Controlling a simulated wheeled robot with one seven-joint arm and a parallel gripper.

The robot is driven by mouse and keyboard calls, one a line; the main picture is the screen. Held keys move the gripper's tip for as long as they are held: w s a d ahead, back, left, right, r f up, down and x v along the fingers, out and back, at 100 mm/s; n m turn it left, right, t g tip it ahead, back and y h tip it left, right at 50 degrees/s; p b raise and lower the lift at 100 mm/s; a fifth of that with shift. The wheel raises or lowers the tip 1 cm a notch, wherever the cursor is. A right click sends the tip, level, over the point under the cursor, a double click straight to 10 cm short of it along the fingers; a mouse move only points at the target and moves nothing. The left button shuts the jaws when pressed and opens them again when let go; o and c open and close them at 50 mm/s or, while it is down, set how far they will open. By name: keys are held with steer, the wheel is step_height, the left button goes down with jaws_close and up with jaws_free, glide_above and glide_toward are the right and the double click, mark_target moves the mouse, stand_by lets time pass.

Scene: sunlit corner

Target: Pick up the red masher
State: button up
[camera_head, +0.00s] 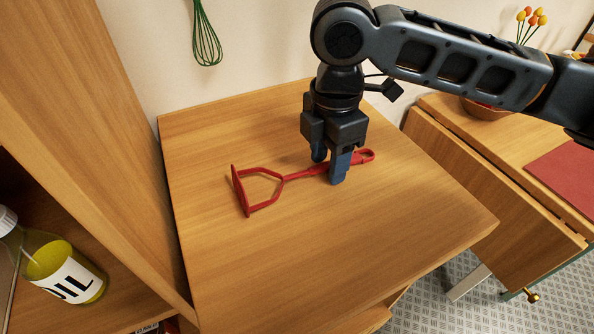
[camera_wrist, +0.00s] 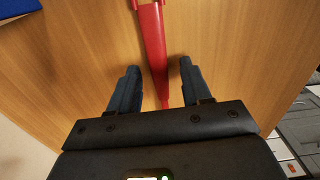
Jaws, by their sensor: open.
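The red masher (camera_head: 261,189) lies flat on the wooden tabletop, its head to the left and its looped handle end to the right. My gripper (camera_head: 331,170) points down over the handle, with its blue fingers open on either side of it. In the wrist view, the red handle (camera_wrist: 151,45) runs between the two fingers of my gripper (camera_wrist: 155,80), with a gap on each side. My gripper hides part of the handle in the head view. I cannot tell whether the fingertips touch the table.
A tall wooden cabinet (camera_head: 120,130) with an oil bottle (camera_head: 62,270) stands at the left. A green whisk (camera_head: 207,42) hangs on the wall behind. A second wooden table with a red mat (camera_head: 568,175) and a bowl (camera_head: 484,108) stands at the right. The tabletop (camera_head: 300,260) in front is clear.

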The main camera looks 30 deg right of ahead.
steer(key=shift+c, duration=0.5)
jaws_close()
steer(key=shift+r, duration=0.15)
